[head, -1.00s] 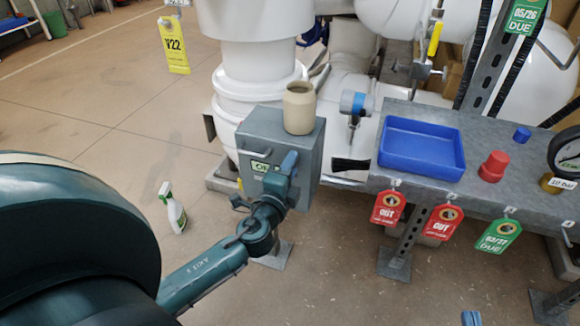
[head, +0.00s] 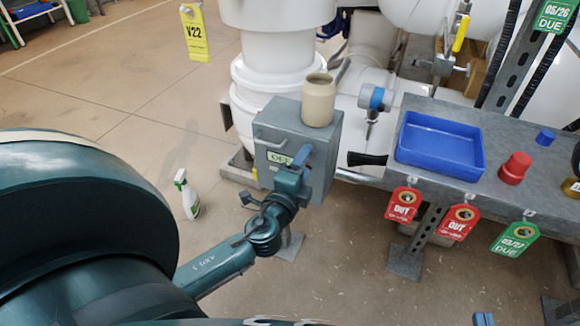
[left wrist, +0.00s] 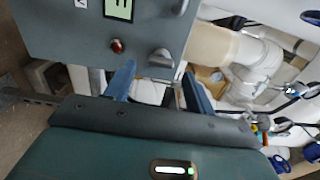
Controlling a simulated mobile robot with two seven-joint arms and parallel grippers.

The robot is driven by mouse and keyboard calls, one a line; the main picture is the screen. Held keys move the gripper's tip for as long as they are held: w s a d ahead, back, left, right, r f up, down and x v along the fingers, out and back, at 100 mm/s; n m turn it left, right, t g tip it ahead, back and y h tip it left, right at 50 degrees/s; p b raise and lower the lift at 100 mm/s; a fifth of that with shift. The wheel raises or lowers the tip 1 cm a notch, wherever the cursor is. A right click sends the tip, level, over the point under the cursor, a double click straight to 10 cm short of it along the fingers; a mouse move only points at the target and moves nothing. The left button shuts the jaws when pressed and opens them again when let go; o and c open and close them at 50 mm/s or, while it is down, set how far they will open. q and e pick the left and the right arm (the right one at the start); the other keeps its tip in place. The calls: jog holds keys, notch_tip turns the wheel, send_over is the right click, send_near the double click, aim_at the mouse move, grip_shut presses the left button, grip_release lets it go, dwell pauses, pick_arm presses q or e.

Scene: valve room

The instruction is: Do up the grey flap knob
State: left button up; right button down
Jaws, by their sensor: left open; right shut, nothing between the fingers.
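The grey box (head: 325,146) with the green-and-white label (head: 278,157) stands left of the bench. In the left wrist view its grey front (left wrist: 60,35) is close, with a small grey knob (left wrist: 160,57) near its lower edge. My left gripper (head: 303,158) is at the box front; in the left wrist view its two blue fingers (left wrist: 158,76) are apart, with the knob between or just beyond their tips. I cannot tell whether they touch it. The head view hides the knob behind the gripper. Only the blue tips of my right gripper (head: 482,319) show at the bottom edge, closed together, away from the box.
A beige jar (head: 319,100) stands on the box. A black handle (head: 367,159) sticks out to its right. The bench (head: 500,206) holds a blue tray (head: 438,168) and a red knob-shaped piece (head: 515,168); tags hang from its edge. A spray bottle (head: 187,194) stands on the floor at left.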

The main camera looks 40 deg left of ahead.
pick_arm(q)
jog(key=b+v, duration=0.1)
jog(key=v, duration=1)
pick_arm(e)
jog(key=shift+s+a+n+t+y, duration=0.1)
jog(key=shift+a+n+t+y, duration=0.2)
jog(key=shift+a+t, duration=0.1)
pick_arm(q)
jog(key=shift+d, duration=0.1)
pick_arm(e)
jog(key=shift+d, duration=0.1)
pick_arm(q)
jog(key=shift+s, duration=0.1)
pick_arm(e)
jog(key=shift+s+d, duration=0.1)
jog(key=shift+s, duration=0.05)
